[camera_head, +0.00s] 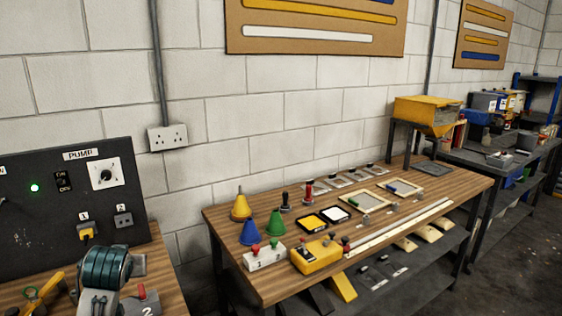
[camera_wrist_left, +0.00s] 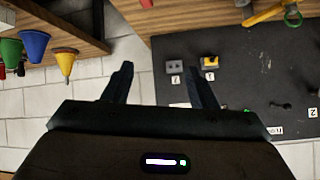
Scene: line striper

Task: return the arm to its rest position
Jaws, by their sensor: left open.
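My left gripper (camera_wrist_left: 160,66) shows in the left wrist view with its two dark fingers spread apart. Nothing is between the fingers. Beyond them are the white wall and the dark pump panel, seen upside down.
The pump panel (camera_head: 70,205) has a green light and a yellow plug (camera_head: 87,233) in socket 1. The middle bench (camera_head: 225,222) holds coloured cones, a yellow box (camera_head: 316,256) and trays. A gap separates the benches.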

